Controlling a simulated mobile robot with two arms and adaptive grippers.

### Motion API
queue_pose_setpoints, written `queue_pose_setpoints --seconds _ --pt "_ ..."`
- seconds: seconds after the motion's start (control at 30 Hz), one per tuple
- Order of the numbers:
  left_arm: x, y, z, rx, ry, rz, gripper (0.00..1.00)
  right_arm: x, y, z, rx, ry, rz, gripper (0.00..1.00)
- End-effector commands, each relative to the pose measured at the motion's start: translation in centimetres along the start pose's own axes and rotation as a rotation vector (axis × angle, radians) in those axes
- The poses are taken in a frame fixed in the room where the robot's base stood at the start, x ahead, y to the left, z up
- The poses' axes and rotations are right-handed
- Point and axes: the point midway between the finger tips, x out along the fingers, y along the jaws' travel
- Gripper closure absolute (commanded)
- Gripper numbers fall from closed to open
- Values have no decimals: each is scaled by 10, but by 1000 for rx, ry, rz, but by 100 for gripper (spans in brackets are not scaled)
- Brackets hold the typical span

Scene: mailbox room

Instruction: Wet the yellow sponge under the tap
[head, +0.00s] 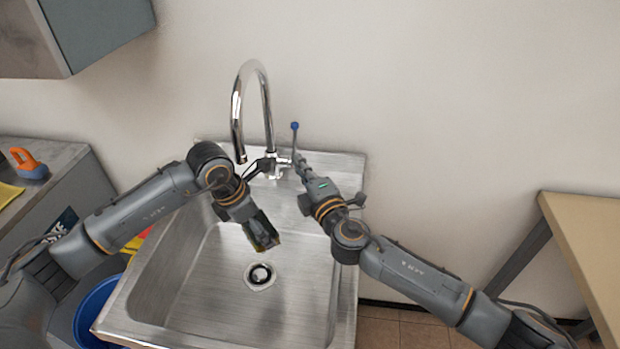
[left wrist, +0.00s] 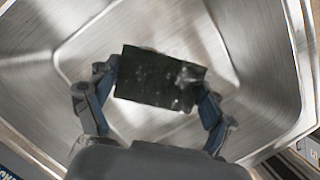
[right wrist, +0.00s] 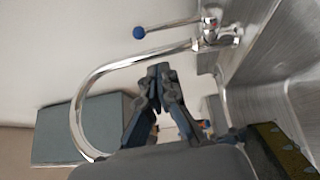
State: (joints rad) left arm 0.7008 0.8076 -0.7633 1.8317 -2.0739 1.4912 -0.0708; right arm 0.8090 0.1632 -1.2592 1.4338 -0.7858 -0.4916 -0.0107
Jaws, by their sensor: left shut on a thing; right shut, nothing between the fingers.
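My left gripper (head: 262,232) is shut on the sponge (head: 268,242) and holds it over the sink basin. The sponge shows a dark green pad with a yellowish edge; in the left wrist view (left wrist: 160,80) the pad has a glossy pale patch. The chrome tap (head: 237,110) arches above the left arm, its spout end close to that wrist. I cannot make out a water stream. My right gripper (head: 300,166) is shut and empty beside the tap's blue-tipped lever (head: 295,128). In the right wrist view its closed fingertips (right wrist: 158,75) are apart from the lever (right wrist: 165,27).
The steel sink (head: 180,290) has a drain (head: 260,275) in its floor. A blue bucket (head: 92,310) stands at lower left. An orange-handled brush (head: 28,163) and a yellow cloth (head: 8,194) lie on the left counter. A wooden table (head: 590,230) stands at right.

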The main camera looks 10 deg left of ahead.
Motion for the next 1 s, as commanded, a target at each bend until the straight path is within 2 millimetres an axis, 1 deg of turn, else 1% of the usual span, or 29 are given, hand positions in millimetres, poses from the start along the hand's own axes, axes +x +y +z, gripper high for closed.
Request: queue_pose_setpoints --seconds 0.03,0.1,0.2,0.33,0.5,0.77,0.87,1.0 --pt "0 0 0 0 0 0 44 -10 -1 0 3 0 -1 100" --pt "0 0 0 0 0 0 44 -21 0 0 3 0 -1 100" --pt "0 0 0 0 0 0 44 -35 1 0 2 1 -1 100" --pt "0 0 0 0 0 0 44 -47 2 0 1 0 0 100" --pt "0 0 0 0 0 0 44 -52 2 0 1 0 0 100" --pt "0 0 0 0 0 0 44 -52 2 0 1 0 0 100" --pt "-1 -3 -2 1 0 0 44 -52 3 0 1 0 0 100" --pt "-2 -11 -9 1 1 0 44 -52 3 0 1 0 0 100"
